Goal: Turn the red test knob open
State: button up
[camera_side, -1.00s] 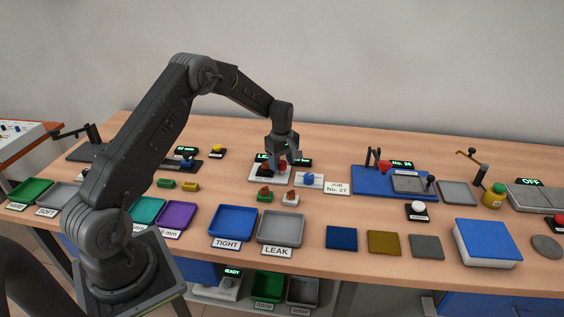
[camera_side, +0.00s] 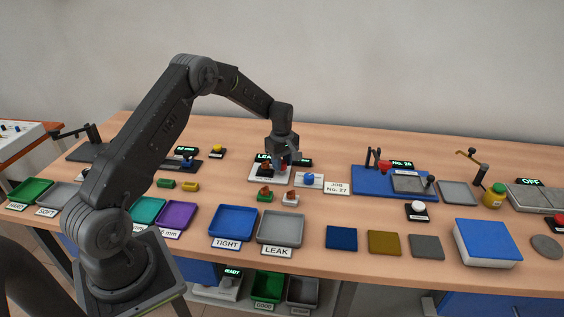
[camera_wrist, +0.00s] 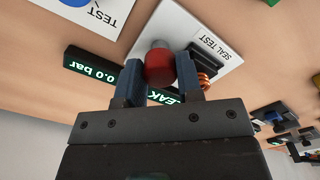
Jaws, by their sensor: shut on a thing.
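The red test knob (camera_wrist: 159,68) sits on the white seal test plate (camera_wrist: 212,22), between the two fingers of my gripper (camera_wrist: 160,80) in the wrist view. My gripper (camera_side: 281,163) is shut on the knob, a finger on each side of it. In the side view the fingers largely hide the knob. A dark block with copper-coloured rings (camera_wrist: 204,75) stands on the plate beside the right finger. The display (camera_wrist: 118,82) behind the fingers reads 0.0 bar and part of "LEAK"; my gripper covers its middle.
A white card with a blue knob (camera_side: 309,178) lies right of the seal test plate. The TIGHT tray (camera_side: 233,222) and LEAK tray (camera_side: 281,228) are nearer the front edge.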

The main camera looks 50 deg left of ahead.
jog(key=m, duration=0.4)
jog(key=shift+m, duration=0.4)
jog(key=m, duration=0.4)
jog(key=shift+m, duration=0.3)
jog(key=m, duration=0.4)
jog(key=shift+m, duration=2.3)
jog(key=o, duration=0.9)
